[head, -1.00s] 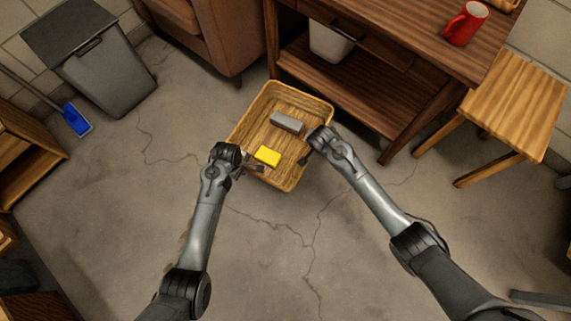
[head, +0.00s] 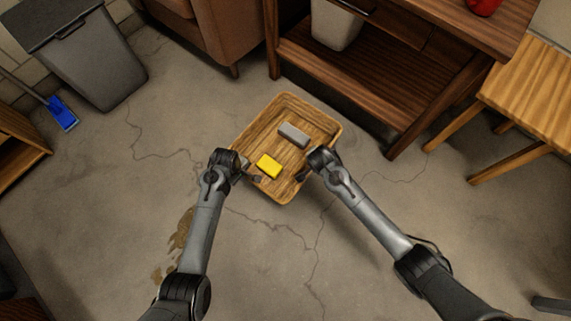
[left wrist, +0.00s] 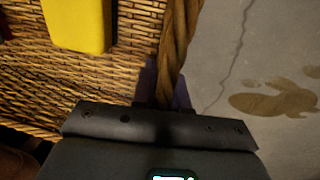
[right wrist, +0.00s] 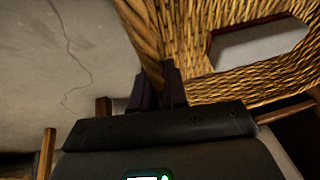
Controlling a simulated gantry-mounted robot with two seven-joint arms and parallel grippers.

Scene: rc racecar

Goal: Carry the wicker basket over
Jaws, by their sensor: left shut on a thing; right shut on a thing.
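The wicker basket (head: 284,104) is a shallow, tan woven tray in the middle of the head view. A yellow block (head: 269,166) and a grey block (head: 294,134) lie inside it. My left gripper (head: 254,174) is shut on the basket's left rim; the left wrist view shows the braided rim (left wrist: 181,45) between its fingers. My right gripper (head: 304,174) is shut on the opposite rim, and the right wrist view shows that rim (right wrist: 146,45) between its fingers. The yellow block (left wrist: 77,22) and the grey block (right wrist: 258,44) also show in the wrist views.
A dark wooden desk (head: 440,20) with a lower shelf stands beyond the basket, with a wooden stool (head: 530,95) at right. A grey bin (head: 85,65), blue-headed broom (head: 62,113) and brown armchair (head: 213,35) are at the back left. A brown stain (head: 180,240) marks the otherwise open floor.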

